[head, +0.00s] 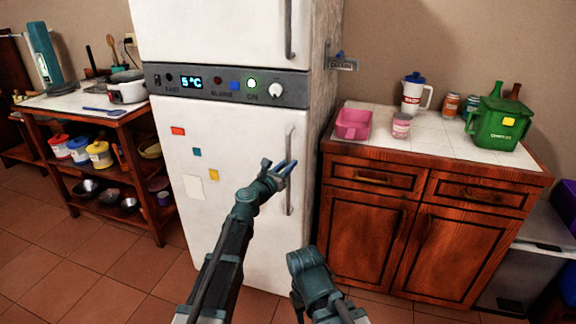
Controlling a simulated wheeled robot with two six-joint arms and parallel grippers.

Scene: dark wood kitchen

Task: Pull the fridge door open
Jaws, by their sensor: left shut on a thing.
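The white fridge has a lower door (225,235) that looks shut and carries several small coloured magnets and a paper note. Its grey vertical handle (289,200) runs along the door's right side. My left gripper (285,169) is at the middle of this handle, with its blue fingers closed on it. The upper door's handle (289,30) is above, apart from my gripper. Part of my right arm shows at the bottom centre, but its gripper is not in view.
A grey control panel (230,85) separates the two fridge doors. A wooden cabinet (370,235) with a tiled top stands close on the right. A shelved table (110,170) with pots stands on the left. The tiled floor (130,270) at front left is clear.

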